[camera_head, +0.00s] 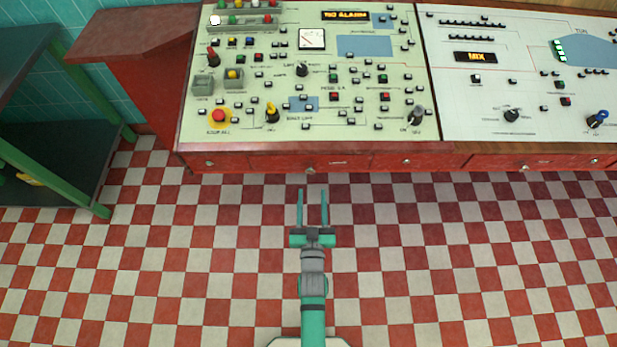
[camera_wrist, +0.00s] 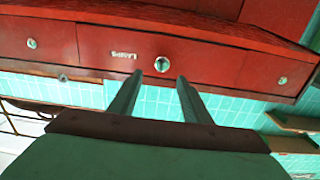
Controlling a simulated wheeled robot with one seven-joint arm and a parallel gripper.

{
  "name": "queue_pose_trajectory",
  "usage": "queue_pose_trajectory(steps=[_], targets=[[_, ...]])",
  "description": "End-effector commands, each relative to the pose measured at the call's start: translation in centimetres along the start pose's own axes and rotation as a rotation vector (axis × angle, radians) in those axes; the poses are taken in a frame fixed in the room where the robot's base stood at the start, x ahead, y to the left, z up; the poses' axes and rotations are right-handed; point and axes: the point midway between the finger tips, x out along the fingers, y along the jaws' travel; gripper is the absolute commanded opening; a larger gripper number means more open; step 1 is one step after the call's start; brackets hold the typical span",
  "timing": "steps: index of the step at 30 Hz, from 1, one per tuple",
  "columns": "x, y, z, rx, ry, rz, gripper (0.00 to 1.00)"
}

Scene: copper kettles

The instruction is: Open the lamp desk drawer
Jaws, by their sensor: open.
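The lamp desk drawer (camera_head: 350,162) is a red front in the middle of the left control desk, with a pale label and a round metal knob (camera_head: 311,170). In the wrist view the same drawer (camera_wrist: 215,65) shows a label that seems to read LAMPS upside down, beside its knob (camera_wrist: 162,63). The drawer looks flush with its neighbours, shut. My gripper (camera_head: 312,193) is open and empty in front of the desk, pointing at the knob. In the wrist view the fingertips (camera_wrist: 158,80) lie either side of the knob's line, seemingly short of it.
Neighbouring drawers have their own knobs, on the left (camera_head: 209,163) and right (camera_head: 406,161). The desk top (camera_head: 270,75) is crowded with switches and buttons. A green-framed shelf (camera_head: 60,150) stands at the far left. The checkered floor (camera_head: 450,260) in front is clear.

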Motion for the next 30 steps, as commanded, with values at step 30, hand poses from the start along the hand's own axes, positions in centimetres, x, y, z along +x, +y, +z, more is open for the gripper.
queue_pose_trajectory(steps=[30], targets=[[7.8, -0.2, 0.0, 0.000, -0.001, -0.003, 0.20]])
